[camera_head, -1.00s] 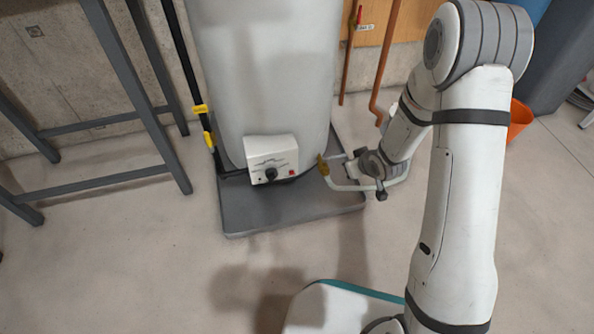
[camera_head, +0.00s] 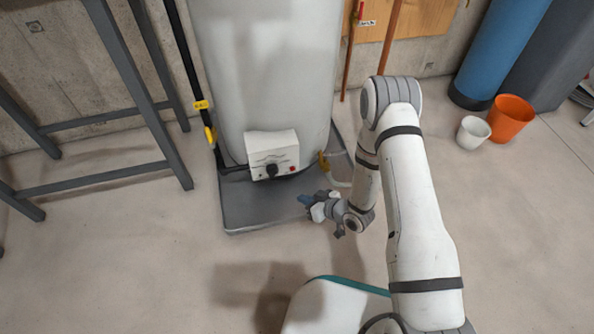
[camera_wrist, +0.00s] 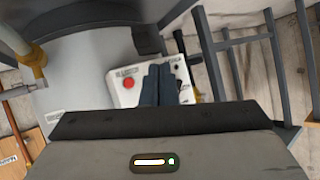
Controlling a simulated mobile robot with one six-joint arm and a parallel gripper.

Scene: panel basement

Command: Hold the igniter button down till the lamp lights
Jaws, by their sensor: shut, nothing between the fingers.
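The white control box (camera_head: 262,146) sits low on the front of the grey tank (camera_head: 265,60). It carries a black knob (camera_head: 271,171) and a small red button (camera_head: 292,169) to the knob's right. In the wrist view the red button (camera_wrist: 128,83) shows clear of the fingers, to their left. My gripper (camera_head: 304,200) is shut and empty, below and slightly right of the box in the head view. Its blue fingers (camera_wrist: 160,70) cover part of the box face in the wrist view, hiding the knob. I cannot make out a lit lamp on the box.
A yellow-handled valve and pipe (camera_head: 324,163) stand just right of the box. A black pipe with yellow fittings (camera_head: 210,133) runs at its left. A grey metal stand (camera_head: 130,85) is farther left. An orange bucket (camera_head: 510,118) and white pot (camera_head: 473,132) stand right. The front floor is open.

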